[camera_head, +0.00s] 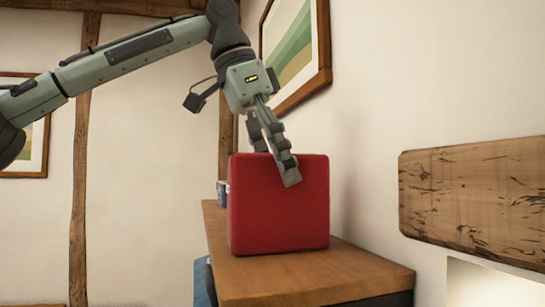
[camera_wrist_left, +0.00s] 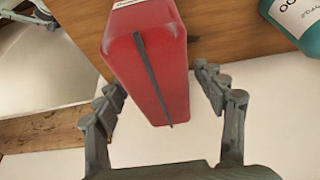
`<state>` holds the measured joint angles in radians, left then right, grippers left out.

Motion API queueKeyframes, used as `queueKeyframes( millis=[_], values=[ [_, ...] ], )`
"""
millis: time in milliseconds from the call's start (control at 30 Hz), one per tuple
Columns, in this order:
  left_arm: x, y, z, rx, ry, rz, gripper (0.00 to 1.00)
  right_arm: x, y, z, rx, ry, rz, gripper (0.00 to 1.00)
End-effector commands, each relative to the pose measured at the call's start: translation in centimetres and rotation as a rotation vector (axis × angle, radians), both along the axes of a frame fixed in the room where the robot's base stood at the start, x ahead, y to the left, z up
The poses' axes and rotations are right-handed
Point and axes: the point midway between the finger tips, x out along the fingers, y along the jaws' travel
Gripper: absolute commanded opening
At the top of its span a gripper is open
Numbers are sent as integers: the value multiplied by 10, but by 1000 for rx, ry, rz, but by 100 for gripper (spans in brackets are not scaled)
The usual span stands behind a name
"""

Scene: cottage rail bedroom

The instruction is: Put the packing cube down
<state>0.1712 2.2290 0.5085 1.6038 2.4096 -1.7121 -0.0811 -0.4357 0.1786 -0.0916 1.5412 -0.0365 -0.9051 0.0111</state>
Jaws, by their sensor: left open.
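The red packing cube (camera_head: 280,215) stands upright on the wooden surface (camera_head: 300,282), near its front end. My left gripper (camera_head: 280,172) is above and around the cube's top edge, one finger in front of its near face. In the left wrist view, the packing cube (camera_wrist_left: 150,65) lies between the two spread fingers of my left gripper (camera_wrist_left: 170,100), with a gap showing at the right finger. A dark strip runs along the cube's top.
A small dark-and-white item (camera_head: 222,192) is partly hidden behind the cube. A framed picture (camera_head: 297,50) hangs on the wall close to my left wrist. A rough wooden board (camera_head: 475,203) is at right.

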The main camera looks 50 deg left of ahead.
Motion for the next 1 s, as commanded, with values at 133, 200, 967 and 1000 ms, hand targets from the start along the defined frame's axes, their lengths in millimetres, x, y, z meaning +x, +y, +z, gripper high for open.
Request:
queueKeyframes(
  millis=[133, 200, 967, 1000],
  values=[
    [-4, 3, 14, 1, -3, 2, 70, -2, 0, 0, -1, 3, 1, 40],
    [-8, 5, 27, 1, -3, 2, 70, -2, 0, -1, -1, 3, 1, 40],
    [-41, 21, 112, 0, 0, -1, 70, -3, 0, -1, -1, 4, 0, 40],
    [-41, 21, 112, 0, 0, -1, 70, -3, 0, -1, -1, 4, 0, 40]
  ],
)
